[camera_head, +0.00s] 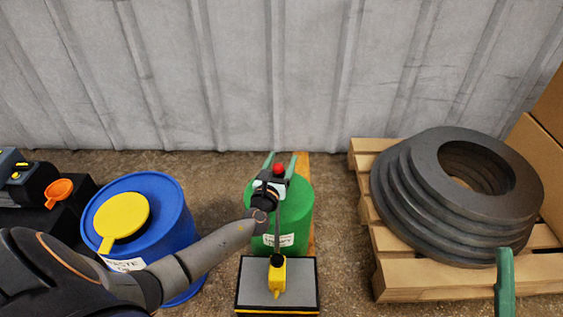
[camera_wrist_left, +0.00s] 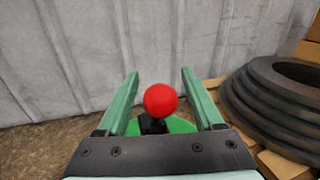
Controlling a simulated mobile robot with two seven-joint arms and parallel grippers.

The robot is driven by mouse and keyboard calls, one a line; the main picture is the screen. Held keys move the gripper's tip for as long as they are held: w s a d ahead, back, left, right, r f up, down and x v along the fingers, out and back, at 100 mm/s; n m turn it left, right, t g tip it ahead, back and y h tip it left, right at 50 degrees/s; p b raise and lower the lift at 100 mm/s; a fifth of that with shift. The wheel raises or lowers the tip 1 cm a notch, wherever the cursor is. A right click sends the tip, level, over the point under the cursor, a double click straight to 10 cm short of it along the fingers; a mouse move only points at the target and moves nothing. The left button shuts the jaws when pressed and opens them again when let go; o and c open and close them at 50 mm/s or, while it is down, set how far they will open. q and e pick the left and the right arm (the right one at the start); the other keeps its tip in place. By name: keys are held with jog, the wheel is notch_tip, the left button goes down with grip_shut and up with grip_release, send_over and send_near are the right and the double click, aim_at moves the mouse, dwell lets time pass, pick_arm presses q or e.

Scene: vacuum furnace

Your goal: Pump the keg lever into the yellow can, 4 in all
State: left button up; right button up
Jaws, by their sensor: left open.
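The green keg (camera_head: 297,222) stands near the wall. Its lever shows a red ball knob (camera_head: 279,169), which also appears in the left wrist view (camera_wrist_left: 160,99). My left gripper (camera_head: 280,159) is open, its green fingers on either side of the red knob with gaps between. My left wrist covers part of the keg top and lever. A small yellow can (camera_head: 278,275) stands on a dark grey platform (camera_head: 302,286) in front of the keg. One green finger of my right gripper (camera_head: 505,283) shows at the lower right; the rest is out of frame.
A blue drum (camera_head: 175,198) with a yellow round piece on top stands left, under my left arm. An orange funnel (camera_head: 59,190) sits by dark equipment at far left. Right, a wooden pallet (camera_head: 385,285) holds stacked dark rings (camera_head: 420,225). A corrugated wall (camera_head: 310,75) closes the back.

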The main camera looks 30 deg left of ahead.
pick_arm(q)
jog(key=shift+c, duration=0.2)
grip_shut()
dwell(1.1)
